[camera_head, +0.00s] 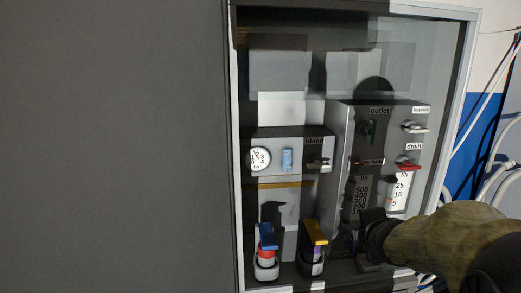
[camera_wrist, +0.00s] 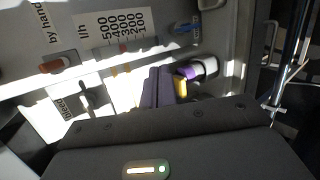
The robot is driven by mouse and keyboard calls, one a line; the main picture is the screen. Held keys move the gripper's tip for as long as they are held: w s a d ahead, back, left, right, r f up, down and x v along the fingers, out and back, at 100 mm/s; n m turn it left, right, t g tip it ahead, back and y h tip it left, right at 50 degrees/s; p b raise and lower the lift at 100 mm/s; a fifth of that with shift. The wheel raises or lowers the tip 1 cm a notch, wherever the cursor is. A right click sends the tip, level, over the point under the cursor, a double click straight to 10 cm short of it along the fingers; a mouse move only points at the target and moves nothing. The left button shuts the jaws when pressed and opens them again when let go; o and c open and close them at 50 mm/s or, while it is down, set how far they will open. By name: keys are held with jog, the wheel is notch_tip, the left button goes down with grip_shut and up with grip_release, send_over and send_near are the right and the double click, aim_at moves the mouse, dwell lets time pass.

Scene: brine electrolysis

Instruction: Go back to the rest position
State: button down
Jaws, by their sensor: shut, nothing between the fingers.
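My arm comes in from the right in the head view, and my gripper (camera_head: 362,243) is low in front of the right-hand panel. The fingers are shut and empty; in the wrist view the dark closed fingers (camera_wrist: 158,86) point into the cabinet. A purple fitting with a yellow handle (camera_wrist: 184,84) shows just right of the fingers there; I cannot tell whether they touch. In the head view the yellow-handled fitting (camera_head: 316,232) is left of my gripper, and a blue-handled fitting (camera_head: 267,240) with a red part is further left.
The cabinet's metal frame (camera_head: 473,90) surrounds the panels. A round gauge (camera_head: 259,158), a metal bypass handle (camera_head: 415,127) and a red drain lever (camera_head: 408,166) stick out above. White hoses (camera_head: 487,120) hang outside at right. A plain grey surface (camera_head: 110,150) fills the left.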

jog(key=s+a+f+m+g+b, duration=0.2)
jog(key=s+a+f+m+g, duration=0.2)
jog(key=s+f+m, duration=0.5)
jog(key=s+a+f+m+g+y+b, duration=0.1)
jog(key=s+a+f+m+g, duration=0.3)
jog(key=s+f+m, duration=0.5)
notch_tip(320, 180, down, 4)
jog(key=shift+s+a+r+m+g+y+b, duration=0.1)
jog(key=shift+s+a+m+g+y+b, duration=0.25)
jog(key=shift+a+b, duration=0.7)
jog(key=shift+a, duration=0.1)
